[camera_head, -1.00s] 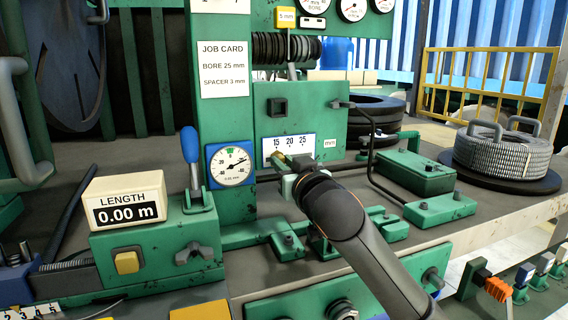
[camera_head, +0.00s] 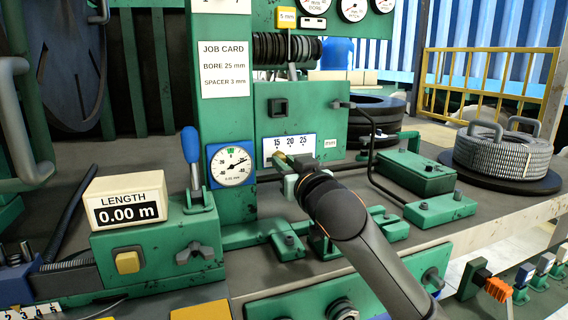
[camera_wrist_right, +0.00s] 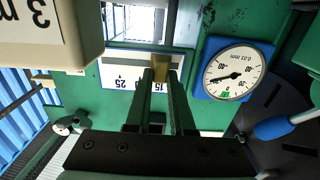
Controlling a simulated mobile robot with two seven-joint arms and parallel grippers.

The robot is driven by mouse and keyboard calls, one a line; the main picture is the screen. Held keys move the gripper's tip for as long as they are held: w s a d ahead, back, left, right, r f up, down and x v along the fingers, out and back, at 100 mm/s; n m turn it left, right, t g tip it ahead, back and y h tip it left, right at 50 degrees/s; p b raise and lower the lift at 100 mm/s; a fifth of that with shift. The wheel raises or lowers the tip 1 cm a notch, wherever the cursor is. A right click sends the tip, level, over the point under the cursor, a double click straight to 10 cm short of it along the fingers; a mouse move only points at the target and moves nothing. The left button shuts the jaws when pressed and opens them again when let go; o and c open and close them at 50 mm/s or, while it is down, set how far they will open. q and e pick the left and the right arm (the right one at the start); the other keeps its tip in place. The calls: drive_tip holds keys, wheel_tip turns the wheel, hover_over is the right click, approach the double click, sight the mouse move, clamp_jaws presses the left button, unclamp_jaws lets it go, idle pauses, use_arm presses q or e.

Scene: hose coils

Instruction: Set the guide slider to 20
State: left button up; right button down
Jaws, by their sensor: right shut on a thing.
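The guide slider is a small brass piece, seen in the right wrist view (camera_wrist_right: 159,66) between my right fingertips (camera_wrist_right: 160,74). It sits by the 15 mark. My right gripper (camera_head: 289,166) is shut on the slider, just below the plate's left part. In the head view the wrist partly hides the slider. My left gripper is not in view.
A dial gauge (camera_head: 230,165) and blue-handled lever (camera_head: 191,146) stand left of the plate. A length display (camera_head: 125,200) reads 0.00 m. A bent dark rod (camera_head: 371,150) and green block (camera_head: 415,172) lie right of my arm. A hose coil (camera_head: 503,155) sits further right.

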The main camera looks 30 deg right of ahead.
drive_tip(key=shift+s+d, duration=0.2)
drive_tip(key=shift+d, duration=0.55)
drive_tip(key=shift+s+d, duration=0.15)
drive_tip(key=shift+d, duration=0.55)
drive_tip(key=shift+a, duration=0.1)
drive_tip(key=c, duration=0.8)
unclamp_jaws()
